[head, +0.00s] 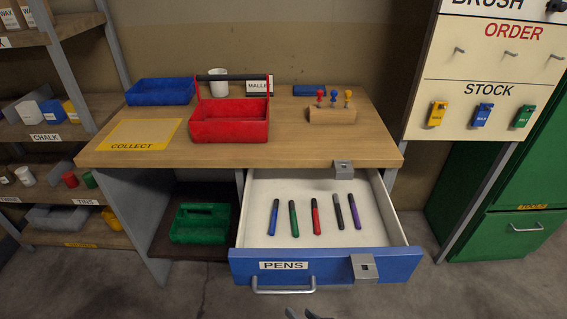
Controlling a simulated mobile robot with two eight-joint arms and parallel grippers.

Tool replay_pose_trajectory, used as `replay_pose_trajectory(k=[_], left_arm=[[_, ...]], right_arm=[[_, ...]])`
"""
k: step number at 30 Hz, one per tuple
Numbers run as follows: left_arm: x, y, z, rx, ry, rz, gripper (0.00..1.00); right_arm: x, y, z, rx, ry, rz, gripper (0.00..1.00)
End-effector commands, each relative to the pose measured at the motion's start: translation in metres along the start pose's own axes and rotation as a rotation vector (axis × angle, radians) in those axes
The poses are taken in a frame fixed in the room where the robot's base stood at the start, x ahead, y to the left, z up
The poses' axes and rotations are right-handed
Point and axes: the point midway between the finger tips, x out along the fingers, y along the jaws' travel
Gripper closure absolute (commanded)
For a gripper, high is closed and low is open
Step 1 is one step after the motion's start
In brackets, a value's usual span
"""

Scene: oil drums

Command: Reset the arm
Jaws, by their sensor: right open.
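My right gripper (303,313) just shows at the bottom edge of the head view, open. It is in front of and below the open drawer, apart from the drawer's handle (284,289). Only its tips show; the rest of the arm is out of view. I see nothing between the fingers. My left gripper is not in view.
The blue-fronted PENS drawer (325,266) stands open with several pens inside. Above it, the wooden bench (290,148) holds a red tote (229,121) and blue tray (161,92). Shelves stand left, a green cabinet (520,235) right. Floor in front looks clear.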

Motion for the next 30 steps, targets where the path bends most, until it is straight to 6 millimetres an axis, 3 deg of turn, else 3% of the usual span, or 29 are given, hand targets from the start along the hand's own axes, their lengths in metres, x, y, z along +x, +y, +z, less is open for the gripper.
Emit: replay_pose_trajectory(k=[3,9,12,24,30], left_arm=[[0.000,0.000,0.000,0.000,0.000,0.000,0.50],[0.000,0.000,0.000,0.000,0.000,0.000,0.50],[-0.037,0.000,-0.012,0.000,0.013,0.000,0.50],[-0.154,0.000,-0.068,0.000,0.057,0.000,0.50],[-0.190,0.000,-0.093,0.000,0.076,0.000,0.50]], right_arm=[[-0.025,0.057,0.021,-0.081,-0.174,0.184,0.53],[-0.087,0.130,0.052,-0.130,-0.439,0.455,0.53],[-0.110,0.112,0.028,-0.139,-0.429,0.449,0.53],[-0.180,0.057,-0.067,-0.148,-0.384,0.441,0.53],[-0.197,0.040,-0.104,-0.152,-0.364,0.438,0.53]])
